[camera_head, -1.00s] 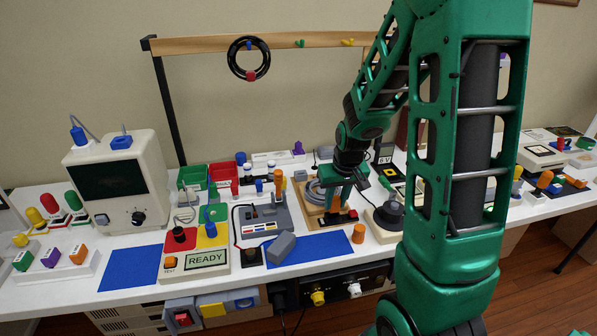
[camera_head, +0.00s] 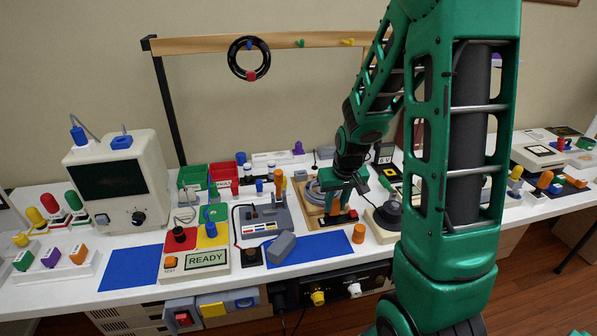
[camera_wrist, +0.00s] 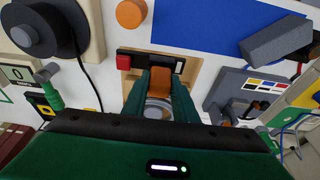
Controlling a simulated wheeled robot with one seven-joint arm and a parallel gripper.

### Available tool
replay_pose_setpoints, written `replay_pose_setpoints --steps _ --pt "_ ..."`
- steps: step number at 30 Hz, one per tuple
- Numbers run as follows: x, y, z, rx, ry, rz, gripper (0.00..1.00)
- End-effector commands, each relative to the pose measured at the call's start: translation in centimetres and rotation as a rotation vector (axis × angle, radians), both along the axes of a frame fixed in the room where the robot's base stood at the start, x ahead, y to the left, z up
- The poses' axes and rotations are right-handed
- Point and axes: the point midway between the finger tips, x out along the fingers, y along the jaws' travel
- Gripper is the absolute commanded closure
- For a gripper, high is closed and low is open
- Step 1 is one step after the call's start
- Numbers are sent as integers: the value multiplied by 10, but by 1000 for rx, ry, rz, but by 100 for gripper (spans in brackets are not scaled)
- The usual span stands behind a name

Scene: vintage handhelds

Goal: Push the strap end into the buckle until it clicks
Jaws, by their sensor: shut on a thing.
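The orange strap end (camera_wrist: 165,67) sits between the two fingers of my gripper (camera_wrist: 162,80) in the wrist view, and the gripper is shut on it. The dark buckle (camera_wrist: 194,63) with a red button (camera_wrist: 123,62) lies right in front of the fingertips. The strap end's tip overlaps the buckle in this view; I cannot tell how deep it is in. In the head view my gripper (camera_head: 337,193) points down over the wooden board (camera_head: 312,213), and the buckle's red button (camera_head: 353,213) shows beside it. The fingers hide part of the strap.
A round black knob on a beige base (camera_head: 388,216) stands close on the right. An orange cylinder (camera_head: 358,233) and a blue mat (camera_head: 312,248) lie in front.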

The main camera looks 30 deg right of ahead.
Motion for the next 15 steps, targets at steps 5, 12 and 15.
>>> replay_pose_setpoints --steps 5,12,15 --pt "0 0 -3 1 2 0 100" --pt "0 0 -4 0 1 0 52" --pt "0 0 -4 0 1 0 52"
